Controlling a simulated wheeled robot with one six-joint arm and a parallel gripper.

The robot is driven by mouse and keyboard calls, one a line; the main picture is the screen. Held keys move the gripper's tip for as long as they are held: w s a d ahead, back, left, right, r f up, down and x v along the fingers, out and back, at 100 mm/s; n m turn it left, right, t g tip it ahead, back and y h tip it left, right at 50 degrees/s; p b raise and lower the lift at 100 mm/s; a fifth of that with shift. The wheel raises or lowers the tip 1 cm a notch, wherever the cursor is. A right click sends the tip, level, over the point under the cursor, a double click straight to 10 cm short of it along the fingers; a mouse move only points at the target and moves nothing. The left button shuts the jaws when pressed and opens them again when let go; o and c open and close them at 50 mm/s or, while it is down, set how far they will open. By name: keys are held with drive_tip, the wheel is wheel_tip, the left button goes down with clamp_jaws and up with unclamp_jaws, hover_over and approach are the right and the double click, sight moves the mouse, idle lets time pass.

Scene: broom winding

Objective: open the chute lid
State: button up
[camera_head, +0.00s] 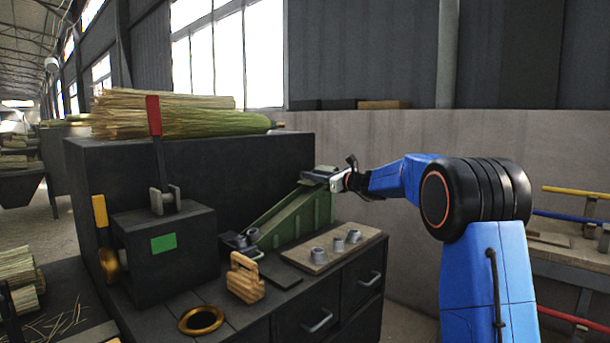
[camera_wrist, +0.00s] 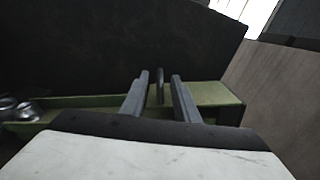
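The green chute (camera_head: 290,220) slopes down to the left on the dark bench in the head view. In the wrist view its green body (camera_wrist: 75,103) runs across, with a flat green top part (camera_wrist: 212,93) at the right that may be the lid. A thin dark upright piece, perhaps a handle (camera_wrist: 160,88), stands between my fingers. My gripper (camera_head: 312,177) is at the chute's upper end. In the wrist view its two fingers (camera_wrist: 160,78) are apart, with gaps on both sides of the upright piece. My gripper hides part of the chute top.
A dark box with a red-handled lever (camera_head: 154,115) stands to the left. A wooden block (camera_head: 244,278), a brass ring (camera_head: 201,320) and a board with grey cylinders (camera_head: 335,252) lie in front. A dark cabinet (camera_head: 200,175) topped with broom straw stands behind the chute.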

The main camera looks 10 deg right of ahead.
drive_tip(key=shift+x, duration=2.7)
clamp_jaws()
